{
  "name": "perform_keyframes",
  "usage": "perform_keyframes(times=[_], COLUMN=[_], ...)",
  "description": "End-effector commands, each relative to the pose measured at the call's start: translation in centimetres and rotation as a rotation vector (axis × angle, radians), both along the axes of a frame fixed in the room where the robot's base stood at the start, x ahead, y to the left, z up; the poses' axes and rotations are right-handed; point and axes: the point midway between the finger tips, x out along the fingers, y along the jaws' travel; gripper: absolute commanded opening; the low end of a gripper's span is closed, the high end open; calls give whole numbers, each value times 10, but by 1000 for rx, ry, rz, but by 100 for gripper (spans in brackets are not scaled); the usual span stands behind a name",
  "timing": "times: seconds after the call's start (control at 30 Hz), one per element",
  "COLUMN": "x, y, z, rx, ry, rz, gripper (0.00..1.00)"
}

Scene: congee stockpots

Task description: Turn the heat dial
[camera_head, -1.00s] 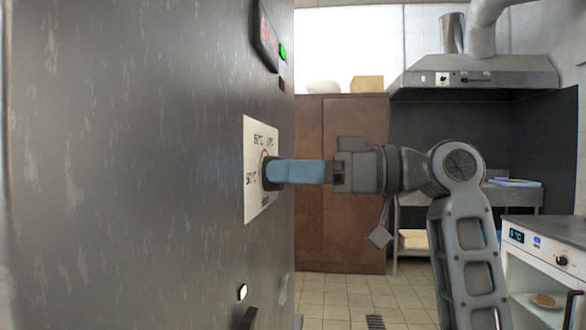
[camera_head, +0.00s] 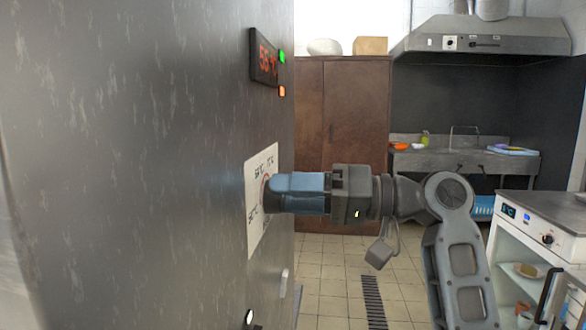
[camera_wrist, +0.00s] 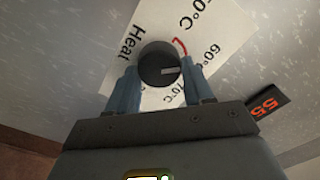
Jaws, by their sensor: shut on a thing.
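The heat dial (camera_wrist: 159,65) is a round dark knob with a light pointer mark on a white label plate (camera_head: 259,205) on the metal cabinet front. The plate carries temperature numbers, a red arc and the word Heat. My gripper (camera_head: 272,193) reaches the dial from the right in the head view, its blue fingers on it. In the wrist view the two fingers (camera_wrist: 160,80) stand on either side of the knob, shut on it. In the head view the fingers hide most of the dial. A red display (camera_head: 264,57) above the plate shows about 55.
A green light (camera_head: 282,56) and an orange light (camera_head: 282,91) sit beside the display. A small handle (camera_head: 285,282) is lower on the cabinet. A white appliance (camera_head: 540,250) stands at the right.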

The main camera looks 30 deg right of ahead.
Motion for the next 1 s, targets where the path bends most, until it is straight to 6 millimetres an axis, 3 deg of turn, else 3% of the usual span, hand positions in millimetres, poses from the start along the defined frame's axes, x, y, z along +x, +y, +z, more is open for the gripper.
perform_keyframes(times=[0.4,0.97,1.0], x=[1,1,1], y=[-1,-2,-2], z=[1,-1,-1], rx=[120,139,139], ry=[164,188,188], rz=[-3,-4,-4], gripper=[21,21,52])
